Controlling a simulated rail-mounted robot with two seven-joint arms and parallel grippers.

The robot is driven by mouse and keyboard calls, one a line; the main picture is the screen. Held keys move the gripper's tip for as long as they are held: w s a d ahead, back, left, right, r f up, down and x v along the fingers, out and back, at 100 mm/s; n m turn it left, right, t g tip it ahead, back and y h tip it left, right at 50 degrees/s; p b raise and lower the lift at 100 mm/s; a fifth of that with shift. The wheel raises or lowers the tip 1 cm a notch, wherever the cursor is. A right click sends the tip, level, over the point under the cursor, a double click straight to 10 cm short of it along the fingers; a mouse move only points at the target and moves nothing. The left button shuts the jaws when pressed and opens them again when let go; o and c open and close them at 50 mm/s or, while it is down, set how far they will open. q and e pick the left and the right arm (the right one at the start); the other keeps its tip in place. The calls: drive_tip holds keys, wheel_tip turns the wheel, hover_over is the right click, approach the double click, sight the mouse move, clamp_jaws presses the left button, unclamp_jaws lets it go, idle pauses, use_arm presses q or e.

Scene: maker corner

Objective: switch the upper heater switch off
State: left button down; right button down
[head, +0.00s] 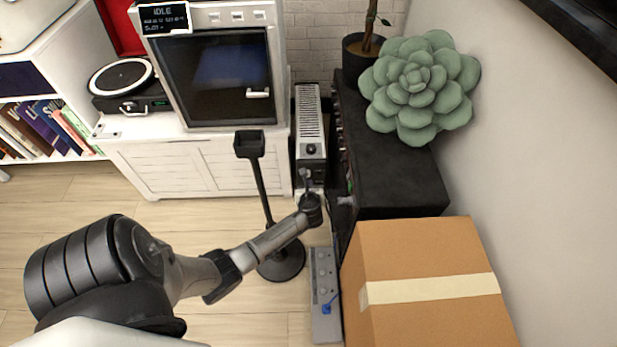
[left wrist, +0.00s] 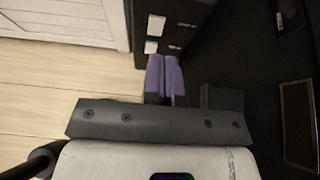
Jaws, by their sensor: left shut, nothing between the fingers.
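The heater (head: 309,120) is a slim unit with a pale slotted top and a dark knob, standing between the white cabinet and the black unit. In the left wrist view its dark end panel (left wrist: 180,30) carries two pale switches, an upper one (left wrist: 156,25) and a lower one (left wrist: 151,47). My left gripper (head: 307,181) is shut and empty in front of this panel. Its purple fingertips (left wrist: 164,62) appear just below and right of the lower switch; I cannot tell whether they touch the panel. The switches' on or off positions are too small to read.
A black stand (head: 262,195) with a round base is close to my left arm. A cardboard box (head: 430,290) and a black unit (head: 400,185) bearing a succulent (head: 420,88) bound the right. A grey strip (head: 323,270) lies on the floor. Open floor is at left.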

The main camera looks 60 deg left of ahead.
use_arm(q)
drive_tip(key=v, duration=0.1)
drive_tip(key=p+v, duration=0.1)
drive_tip(key=v, duration=0.1)
drive_tip(key=shift+d+r+p, duration=0.15)
drive_tip(key=shift+r+p, duration=0.15)
drive_tip(key=shift+r, duration=0.1)
idle(0.4)
